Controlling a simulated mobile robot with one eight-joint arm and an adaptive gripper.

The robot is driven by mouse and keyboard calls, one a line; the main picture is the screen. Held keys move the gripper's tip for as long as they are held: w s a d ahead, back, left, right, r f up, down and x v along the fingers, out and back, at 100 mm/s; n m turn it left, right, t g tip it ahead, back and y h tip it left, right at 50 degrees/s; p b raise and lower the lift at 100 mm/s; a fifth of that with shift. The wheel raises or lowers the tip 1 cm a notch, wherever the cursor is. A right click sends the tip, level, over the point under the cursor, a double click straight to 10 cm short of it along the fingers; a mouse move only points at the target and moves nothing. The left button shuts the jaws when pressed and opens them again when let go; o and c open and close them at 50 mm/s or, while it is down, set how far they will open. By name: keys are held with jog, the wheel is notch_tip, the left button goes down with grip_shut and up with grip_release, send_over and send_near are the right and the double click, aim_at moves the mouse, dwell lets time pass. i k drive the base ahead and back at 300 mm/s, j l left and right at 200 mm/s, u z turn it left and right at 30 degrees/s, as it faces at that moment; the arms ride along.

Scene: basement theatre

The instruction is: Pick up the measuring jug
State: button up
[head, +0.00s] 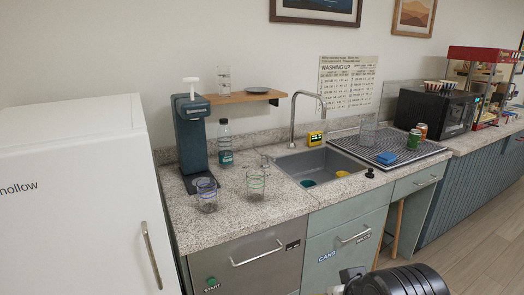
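Several clear vessels are in view, and I cannot tell for certain which is the measuring jug. A clear vessel with faint markings (223,79) stands on the small wooden shelf. Two clear tumblers (207,196) and (256,185) stand on the counter's front left. A smaller clear glass (265,163) is behind them. My gripper (352,277) shows only in part as dark shapes at the bottom edge, below the counter and apart from all vessels. Its fingers cannot be made out.
A dark drinks machine (190,138) and a bottle (225,145) stand behind the tumblers. The sink (318,163) has a tall tap. The drying rack (400,152) also holds cans and a blue sponge. A microwave (436,110) stands further right. A white fridge (70,200) is left.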

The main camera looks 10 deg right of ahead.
aim_at(368, 126)
jog(key=i+l+u, duration=0.1)
jog(key=l, duration=0.3)
jog(key=i+l+u, duration=0.1)
jog(key=i+l, duration=0.15)
jog(key=l, duration=0.2)
jog(key=i+l+u, duration=0.1)
jog(key=l, duration=0.35)
jog(key=i+l, duration=0.15)
jog(key=l, duration=0.3)
jog(key=i+l+u, duration=0.15)
jog(key=l, duration=0.3)
jog(key=i+l+u, duration=0.1)
jog(key=l, duration=0.35)
jog(key=i+l+u, duration=0.1)
jog(key=l, duration=0.4)
